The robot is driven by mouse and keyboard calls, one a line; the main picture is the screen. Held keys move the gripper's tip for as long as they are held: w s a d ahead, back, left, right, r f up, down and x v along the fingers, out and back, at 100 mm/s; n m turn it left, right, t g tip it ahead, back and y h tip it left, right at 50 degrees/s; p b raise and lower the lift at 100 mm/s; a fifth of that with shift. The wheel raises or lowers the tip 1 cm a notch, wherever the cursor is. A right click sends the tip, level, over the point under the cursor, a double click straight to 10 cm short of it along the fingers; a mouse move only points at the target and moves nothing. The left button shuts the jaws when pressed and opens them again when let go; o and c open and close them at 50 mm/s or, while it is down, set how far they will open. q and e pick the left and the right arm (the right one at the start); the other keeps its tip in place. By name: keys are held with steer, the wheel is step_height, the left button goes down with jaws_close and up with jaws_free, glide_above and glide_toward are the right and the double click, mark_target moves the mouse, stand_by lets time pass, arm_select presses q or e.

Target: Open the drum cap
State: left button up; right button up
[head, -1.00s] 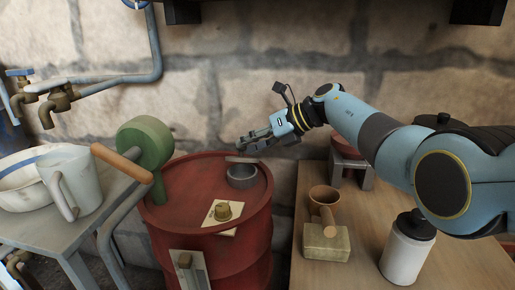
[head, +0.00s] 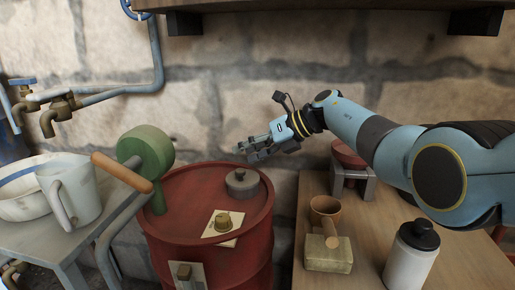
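The red drum (head: 190,208) stands between the two tables. On its top, a grey round cap (head: 242,183) sits on the right side, with its lid down and a small knob on it. My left gripper is not in view.
A green wheel (head: 151,150) with a wooden handle stands at the drum's left. A jug (head: 78,190) and bowl (head: 22,187) are on the left table. A mallet (head: 328,254), a bottle (head: 409,258) and a red pot (head: 349,153) on a stand are on the right table.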

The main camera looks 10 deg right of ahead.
steer(key=v, duration=1.2)
steer(key=shift+r, duration=0.2)
steer(key=shift+s, duration=0.15)
